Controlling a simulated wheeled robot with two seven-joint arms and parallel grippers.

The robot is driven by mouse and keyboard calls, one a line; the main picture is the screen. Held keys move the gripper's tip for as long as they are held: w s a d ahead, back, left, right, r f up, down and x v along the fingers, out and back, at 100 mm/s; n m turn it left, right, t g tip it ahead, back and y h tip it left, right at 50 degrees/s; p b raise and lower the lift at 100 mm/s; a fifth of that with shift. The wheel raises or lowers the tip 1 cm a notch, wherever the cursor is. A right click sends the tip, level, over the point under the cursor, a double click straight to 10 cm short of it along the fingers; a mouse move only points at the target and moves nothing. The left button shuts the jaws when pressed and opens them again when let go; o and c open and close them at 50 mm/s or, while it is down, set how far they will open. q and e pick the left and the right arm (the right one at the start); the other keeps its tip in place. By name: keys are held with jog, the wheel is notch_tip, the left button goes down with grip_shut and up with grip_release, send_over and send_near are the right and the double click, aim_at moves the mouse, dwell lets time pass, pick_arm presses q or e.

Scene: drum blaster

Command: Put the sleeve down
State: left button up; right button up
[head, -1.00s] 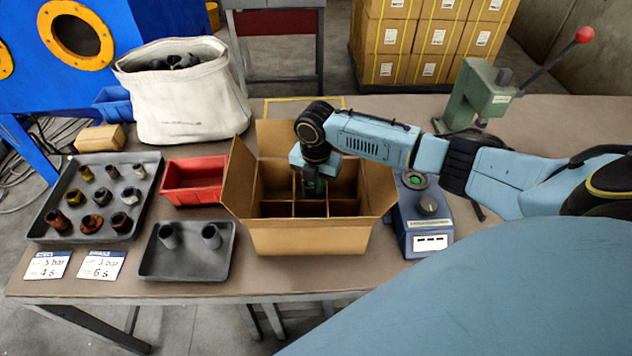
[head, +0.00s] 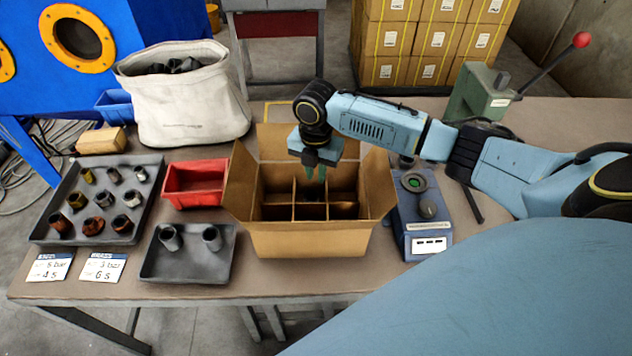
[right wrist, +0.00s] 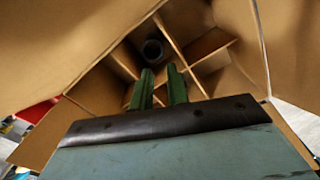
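My right gripper (head: 316,178) points down over the middle of the open divided carton (head: 310,240). In the right wrist view its two green fingers (right wrist: 162,80) stand apart with nothing between them. A dark grey sleeve (right wrist: 153,48) stands in one carton compartment just beyond the fingertips, its round open end showing. It is apart from the fingers. In the head view the dividers and gripper hide this sleeve. Two more grey sleeves (head: 169,238) (head: 212,239) stand upright on the small dark tray (head: 185,268). My left gripper is not in view.
Left of the carton are a red bin (head: 195,188) and a larger tray (head: 50,236) of several rusty and grey sleeves. A blue device (head: 425,225) stands close on its right, with a green lever press (head: 480,95) behind. The carton flaps stand open around the gripper.

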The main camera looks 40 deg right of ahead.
notch_tip(320, 180, up, 7)
jog(key=shift+p, duration=0.3)
dwell(0.4)
